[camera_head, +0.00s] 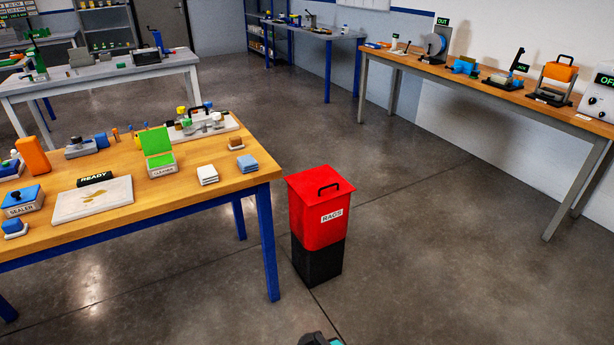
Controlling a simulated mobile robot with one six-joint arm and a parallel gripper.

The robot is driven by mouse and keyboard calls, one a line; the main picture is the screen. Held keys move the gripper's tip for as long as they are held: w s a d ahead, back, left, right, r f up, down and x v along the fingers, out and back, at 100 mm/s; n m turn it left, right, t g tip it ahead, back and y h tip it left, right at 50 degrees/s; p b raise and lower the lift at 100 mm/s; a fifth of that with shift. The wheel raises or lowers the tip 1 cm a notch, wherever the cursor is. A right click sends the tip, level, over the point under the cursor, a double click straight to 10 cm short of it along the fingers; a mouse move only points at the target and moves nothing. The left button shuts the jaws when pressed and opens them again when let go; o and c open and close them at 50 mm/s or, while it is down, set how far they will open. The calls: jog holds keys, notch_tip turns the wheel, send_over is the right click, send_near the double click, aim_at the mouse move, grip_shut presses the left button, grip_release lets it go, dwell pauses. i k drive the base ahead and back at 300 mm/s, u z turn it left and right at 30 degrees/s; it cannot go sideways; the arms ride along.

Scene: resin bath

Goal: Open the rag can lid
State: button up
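The rag can (323,228) stands upright on the floor in the middle of the view, red above and black below, with a white label reading RAGS. Its flat red lid (312,183) lies shut on top, with a dark arched handle (328,188). The inside of the can is hidden. A small dark and teal part, probably of my arm, shows at the bottom edge, below the can and apart from it. My gripper's fingers cannot be made out.
A wooden table with blue legs (262,180) stands close on the can's left, carrying several boxes and tools. A long wooden bench (452,82) runs along the right wall. The floor (430,250) in front and to the right of the can is clear.

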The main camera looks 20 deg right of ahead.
aim_at(316, 186)
jog(key=u, duration=0.45)
jog(key=i, duration=0.9)
jog(key=u, duration=0.35)
